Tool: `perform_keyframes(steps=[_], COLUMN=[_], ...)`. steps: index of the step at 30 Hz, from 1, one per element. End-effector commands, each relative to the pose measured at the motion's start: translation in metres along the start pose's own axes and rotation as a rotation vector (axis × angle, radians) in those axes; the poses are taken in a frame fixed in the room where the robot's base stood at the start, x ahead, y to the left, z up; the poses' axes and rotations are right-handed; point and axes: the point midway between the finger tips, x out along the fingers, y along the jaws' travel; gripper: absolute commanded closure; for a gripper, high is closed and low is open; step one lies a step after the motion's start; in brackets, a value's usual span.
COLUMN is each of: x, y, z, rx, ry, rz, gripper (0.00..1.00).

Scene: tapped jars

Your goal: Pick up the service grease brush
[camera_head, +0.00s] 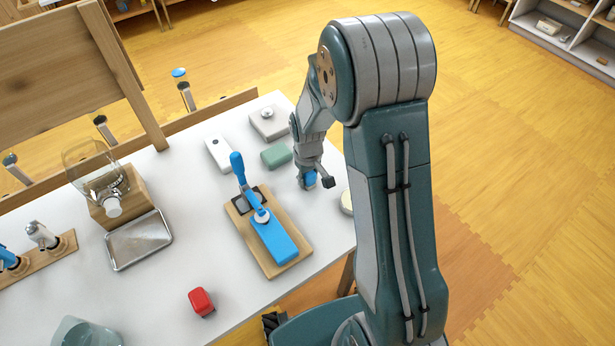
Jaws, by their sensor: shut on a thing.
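My gripper (318,180) points down over the right part of the white table, just right of the wooden board. It is shut on a small blue thing (309,179). Only a little of this blue thing shows beside the dark fingertip. Its shape is too small and too covered to tell for certain that it is the service grease brush. I cannot tell whether it touches the table. No other thing in view is plainly a brush.
A wooden board (287,268) with a blue lever tool (275,240) lies left of my gripper. A green box (276,154), a white box (218,153) and a pale round thing (347,202) are near. A red block (201,301) and metal tray (140,240) stand left, with clear table between.

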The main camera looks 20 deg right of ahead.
Motion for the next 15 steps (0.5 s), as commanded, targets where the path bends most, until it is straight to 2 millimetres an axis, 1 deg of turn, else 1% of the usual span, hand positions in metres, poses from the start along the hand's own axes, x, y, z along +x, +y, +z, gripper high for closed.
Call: perform_keyframes(steps=[5, 7, 15], x=[-0.021, -0.034, -0.076], y=[0.0, 0.0, -0.01], z=[-0.001, 0.001, 0.037], rx=[0.0, 0.0, 0.0], ry=[0.006, 0.006, 0.006], rz=[0.002, 0.002, 0.002], gripper=[1.0, 1.0, 1.0])
